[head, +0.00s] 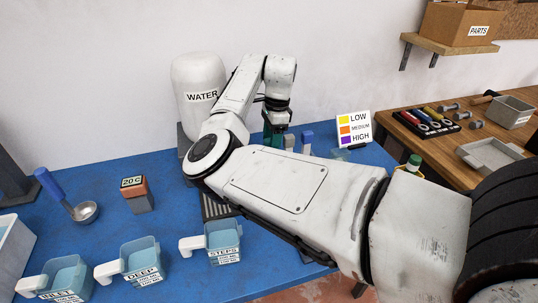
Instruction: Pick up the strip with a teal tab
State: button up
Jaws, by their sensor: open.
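A teal piece (268,132), which looks like the teal tab of the strip, shows directly below my gripper at the back of the blue table. The rest of the strip is hidden behind my arm. My gripper (276,122) points down over the teal tab with its jaws open. The fingers are dark and small here, so I cannot tell whether the tab is between them. A grey piece (289,141) and a blue-topped piece (307,138) stand just to the right of the teal one.
A white WATER container (199,80) stands behind left. A LOW/MEDIUM/HIGH colour card (354,129) stands to the right. Labelled trays, including STEPS (223,238) and DEEP (142,258), line the front. A 20 C block (136,193) and a blue-handled scoop (84,211) are at left.

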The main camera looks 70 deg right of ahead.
jog(key=shift+w+a+f+p, duration=0.15)
jog(key=shift+f+p, duration=0.05)
jog(key=shift+f, duration=1.2)
jog(key=shift+w+a+f+p, duration=0.1)
jog(key=shift+w+f+p, duration=0.1)
jog(key=shift+f, duration=1.15)
jog(key=c, duration=1)
grip_shut()
jog(key=shift+r, duration=0.15)
